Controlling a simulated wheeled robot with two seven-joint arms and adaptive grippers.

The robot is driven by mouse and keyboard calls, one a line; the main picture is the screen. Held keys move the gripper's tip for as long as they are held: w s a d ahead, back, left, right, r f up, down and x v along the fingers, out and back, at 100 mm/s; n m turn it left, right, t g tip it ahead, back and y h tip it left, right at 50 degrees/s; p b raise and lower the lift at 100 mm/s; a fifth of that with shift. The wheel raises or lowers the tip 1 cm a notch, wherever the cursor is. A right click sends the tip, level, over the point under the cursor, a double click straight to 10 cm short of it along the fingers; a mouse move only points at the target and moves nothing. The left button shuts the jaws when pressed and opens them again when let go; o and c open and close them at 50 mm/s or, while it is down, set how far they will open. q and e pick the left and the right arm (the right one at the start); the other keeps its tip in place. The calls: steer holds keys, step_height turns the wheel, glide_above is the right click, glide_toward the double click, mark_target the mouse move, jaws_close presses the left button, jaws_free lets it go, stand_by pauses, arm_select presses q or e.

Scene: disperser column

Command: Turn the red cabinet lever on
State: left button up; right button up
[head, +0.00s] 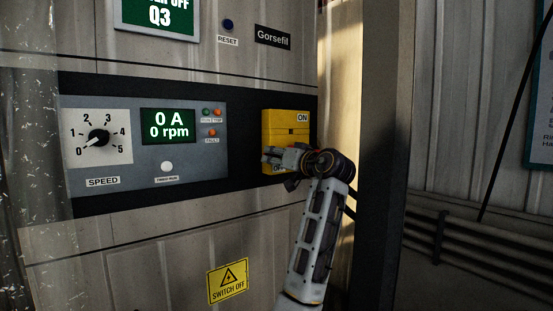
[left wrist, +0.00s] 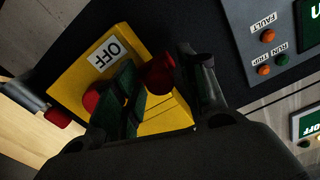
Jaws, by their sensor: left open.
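The yellow switch box (head: 286,123) is on the dark panel strip in the head view, with ON at its top and a partly covered OFF label at its bottom. My left gripper (head: 268,155) is in front of its lower half, fingers pointing left, and hides the red lever there. In the left wrist view the box (left wrist: 72,74) shows its OFF label. A red lever part (left wrist: 159,75) is between the two open fingers of my left gripper (left wrist: 168,90). More red shows beside the left finger; I cannot tell whether the fingers touch it. My right gripper is not in view.
A speed dial (head: 98,138) and a green display (head: 168,126) reading 0 A, 0 rpm are left of the box. A yellow SWITCH OFF sign (head: 228,281) is below. A dark upright post (head: 386,150) stands right of the cabinet, close to my forearm.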

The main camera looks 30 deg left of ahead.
arm_select(q)
steer(key=c, duration=0.9)
jaws_close()
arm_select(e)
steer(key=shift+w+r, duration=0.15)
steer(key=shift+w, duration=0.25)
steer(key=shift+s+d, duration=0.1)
